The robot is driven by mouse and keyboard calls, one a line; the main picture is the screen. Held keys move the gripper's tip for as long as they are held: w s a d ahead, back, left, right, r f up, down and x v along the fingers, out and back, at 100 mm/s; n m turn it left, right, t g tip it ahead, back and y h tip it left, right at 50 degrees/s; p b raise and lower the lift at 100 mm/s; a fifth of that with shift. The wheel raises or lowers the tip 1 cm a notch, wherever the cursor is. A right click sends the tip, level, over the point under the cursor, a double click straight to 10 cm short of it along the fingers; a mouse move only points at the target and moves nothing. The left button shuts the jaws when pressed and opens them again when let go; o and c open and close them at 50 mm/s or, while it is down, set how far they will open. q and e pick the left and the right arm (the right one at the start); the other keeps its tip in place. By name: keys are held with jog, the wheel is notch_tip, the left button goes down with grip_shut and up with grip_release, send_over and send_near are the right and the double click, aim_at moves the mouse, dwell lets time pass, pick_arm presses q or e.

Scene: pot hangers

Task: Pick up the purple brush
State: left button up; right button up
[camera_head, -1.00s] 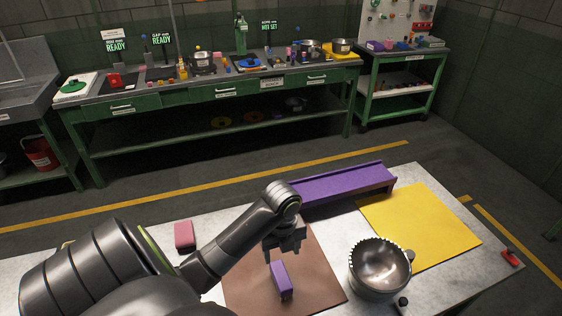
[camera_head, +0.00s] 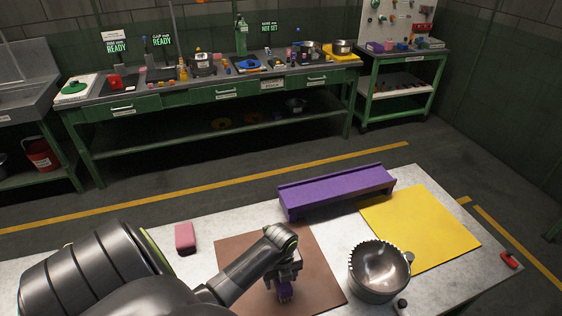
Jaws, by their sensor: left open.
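The purple brush (camera_head: 285,292) lies on the brown mat (camera_head: 236,256) on the near table. Only its near end shows; my left gripper hides the rest. My left gripper (camera_head: 284,281) is open and directly above the brush, pointing down at it. Whether the fingers straddle or touch the brush, I cannot tell. My right gripper is not in view.
A long purple rack (camera_head: 335,190) stands behind the mat. A metal pot (camera_head: 378,270) is right of the mat, near a yellow mat (camera_head: 425,228). A pink block (camera_head: 185,238) lies left. A red-handled object (camera_head: 509,260) is at the right edge.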

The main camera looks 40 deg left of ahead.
pick_arm(q)
jog(key=shift+f, duration=0.35)
jog(key=c, duration=1.1)
jog(key=shift+r+b, duration=0.7)
jog(key=shift+r, duration=4.35)
